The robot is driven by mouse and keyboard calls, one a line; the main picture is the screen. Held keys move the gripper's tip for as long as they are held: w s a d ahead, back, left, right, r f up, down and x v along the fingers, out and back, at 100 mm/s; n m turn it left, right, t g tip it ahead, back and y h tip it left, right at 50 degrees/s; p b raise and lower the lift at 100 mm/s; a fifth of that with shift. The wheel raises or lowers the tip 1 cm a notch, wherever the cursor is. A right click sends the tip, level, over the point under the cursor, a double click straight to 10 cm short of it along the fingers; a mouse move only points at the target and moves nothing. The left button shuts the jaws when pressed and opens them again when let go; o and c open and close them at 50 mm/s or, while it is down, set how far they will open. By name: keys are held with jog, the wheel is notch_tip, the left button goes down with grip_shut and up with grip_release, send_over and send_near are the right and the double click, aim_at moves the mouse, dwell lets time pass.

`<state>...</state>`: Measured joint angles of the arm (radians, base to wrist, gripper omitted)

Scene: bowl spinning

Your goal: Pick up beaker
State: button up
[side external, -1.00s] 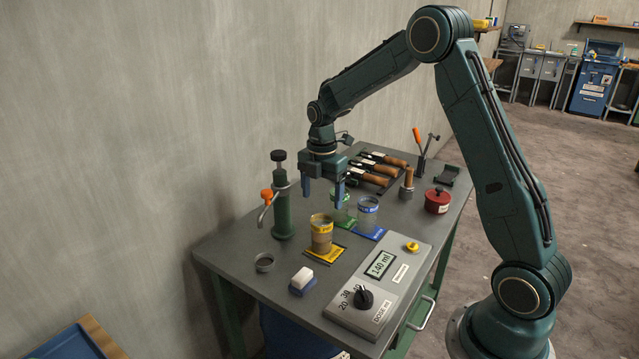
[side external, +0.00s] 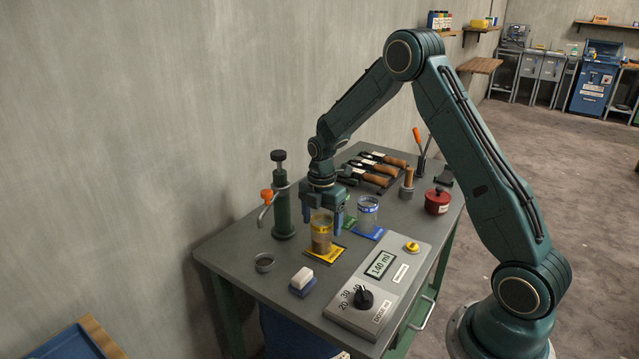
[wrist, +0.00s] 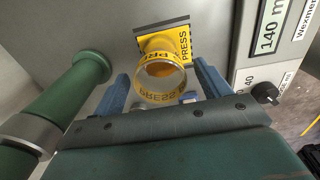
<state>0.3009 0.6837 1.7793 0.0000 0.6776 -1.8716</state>
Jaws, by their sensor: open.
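A clear beaker with a yellow band (side external: 321,236) and brownish contents stands upright on a yellow mat (side external: 333,254). My gripper (side external: 322,224) is open and low over this beaker, its blue fingers coming down around or just behind it. In the wrist view the yellow-banded beaker (wrist: 161,78) shows between the two blue fingers of my gripper (wrist: 165,92), with a gap visible on each side. A second beaker with a blue band (side external: 367,212) stands on a blue mat (side external: 370,233). A green mat (side external: 350,222) is mostly hidden behind my gripper.
A green dispenser with an orange knob (side external: 282,205) stands close on the left. The control panel (side external: 375,285), reading 140 ml, lies in front right. A small dark ring (side external: 264,262) and a white block (side external: 302,277) are at the front. A red pot (side external: 437,201) is at right.

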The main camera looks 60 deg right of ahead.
aim_at(321, 233)
jog(key=shift+f, duration=2.1)
jog(key=c, duration=1.3)
jog(key=shift+o, duration=0.2)
jog(key=shift+r, duration=0.25)
notch_tip(321, 233, up, 20)
jog(key=shift+f, duration=0.2)
